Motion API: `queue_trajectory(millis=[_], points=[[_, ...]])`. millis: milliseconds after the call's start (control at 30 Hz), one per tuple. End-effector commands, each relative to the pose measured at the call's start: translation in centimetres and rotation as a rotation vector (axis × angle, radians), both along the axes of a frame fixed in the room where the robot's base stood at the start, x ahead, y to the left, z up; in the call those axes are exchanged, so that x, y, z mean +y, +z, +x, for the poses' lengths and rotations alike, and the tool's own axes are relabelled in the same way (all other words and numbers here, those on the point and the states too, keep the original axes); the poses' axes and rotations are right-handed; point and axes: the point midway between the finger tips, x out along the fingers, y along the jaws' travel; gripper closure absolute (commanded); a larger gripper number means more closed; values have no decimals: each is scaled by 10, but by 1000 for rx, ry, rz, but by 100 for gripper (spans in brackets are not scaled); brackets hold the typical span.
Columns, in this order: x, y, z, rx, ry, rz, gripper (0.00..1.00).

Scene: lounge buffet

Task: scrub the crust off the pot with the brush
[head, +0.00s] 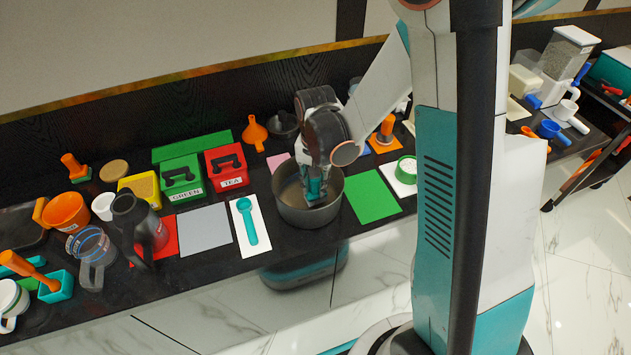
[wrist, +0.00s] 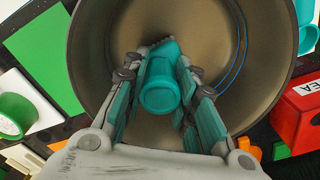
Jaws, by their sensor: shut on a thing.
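The pot (head: 308,214) is a wide grey-brown metal pot on the dark counter. In the wrist view the pot (wrist: 212,35) fills the upper middle, with a thin blue arc on its inside at the right. My gripper (head: 315,184) reaches down into the pot. In the wrist view my gripper (wrist: 160,85) is shut around a teal brush (wrist: 160,90), its round handle end towards the camera. The brush's far end points at the pot floor, where a dark patch shows; I cannot tell bristles from crust there.
A green mat (head: 373,196) lies right of the pot, with a white-and-green round item (head: 405,170) beyond it. A white card with a teal spoon (head: 248,222) lies left. Red TEA (head: 227,166) and green GREEN (head: 182,180) boxes stand behind left. An orange funnel (head: 255,133) stands behind.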

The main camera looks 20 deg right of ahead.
Motion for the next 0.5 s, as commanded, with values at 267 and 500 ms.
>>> queue_trajectory(millis=[267,500], points=[[0,-6,0,0,0,0,100],[0,-10,0,0,0,0,100]])
